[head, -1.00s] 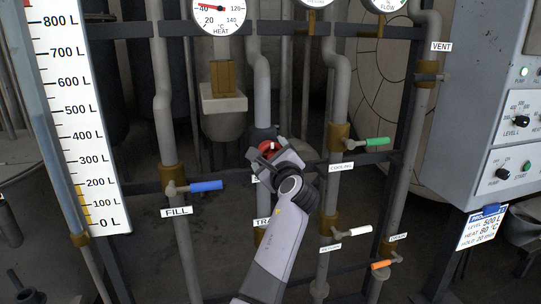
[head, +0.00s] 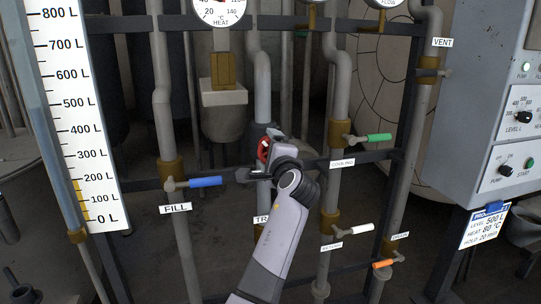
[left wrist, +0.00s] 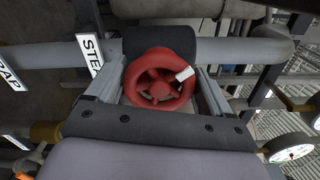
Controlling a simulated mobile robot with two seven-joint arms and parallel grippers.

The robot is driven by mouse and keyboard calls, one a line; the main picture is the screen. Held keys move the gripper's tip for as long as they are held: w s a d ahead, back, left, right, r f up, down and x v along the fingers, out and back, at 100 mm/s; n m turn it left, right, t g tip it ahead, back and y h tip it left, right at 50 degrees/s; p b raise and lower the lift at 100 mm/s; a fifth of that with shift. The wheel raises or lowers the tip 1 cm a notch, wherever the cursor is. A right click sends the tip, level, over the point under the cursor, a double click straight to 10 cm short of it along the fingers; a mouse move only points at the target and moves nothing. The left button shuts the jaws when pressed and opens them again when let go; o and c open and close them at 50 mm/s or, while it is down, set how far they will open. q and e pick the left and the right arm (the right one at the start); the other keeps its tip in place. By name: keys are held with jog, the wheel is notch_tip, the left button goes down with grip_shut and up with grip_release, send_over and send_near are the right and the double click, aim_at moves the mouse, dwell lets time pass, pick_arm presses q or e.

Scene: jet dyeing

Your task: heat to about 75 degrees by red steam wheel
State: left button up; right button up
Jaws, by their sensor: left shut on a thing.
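The red steam wheel (head: 264,148) sits on a pipe in the middle of the head view, partly covered by my left gripper (head: 258,160). In the left wrist view the wheel (left wrist: 160,79) lies between the two fingers, with a white mark on its upper right rim. My left gripper (left wrist: 158,88) is shut on it. A label beginning "STE" (left wrist: 90,52) is beside the left finger. The heat gauge (head: 219,12) is cut off by the top edge, and its needle cannot be read now. My right gripper is not in view.
Close to my arm are the blue fill handle (head: 205,181), green cooling handle (head: 379,137), white return handle (head: 361,228) and orange handle (head: 383,264). A control box (head: 500,100) stands at right. Its card (head: 484,226) reads level 500 L, heat 80 °C. The level scale (head: 80,120) is at left.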

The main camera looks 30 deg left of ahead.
pick_arm(q)
jog(key=n+b, duration=0.1)
jog(key=n, duration=0.1)
jog(key=shift+f+n, duration=0.15)
jog(key=shift+n, duration=0.25)
jog(key=n+b, duration=0.2)
jog(key=shift+f+n, duration=0.1)
jog(key=shift+n, duration=0.3)
jog(key=n+b, duration=0.3)
jog(key=n, duration=0.2)
jog(key=shift+n+b, duration=0.75)
jog(key=shift+n, duration=0.35)
jog(key=o, duration=0.9)
jog(key=shift+w, duration=0.1)
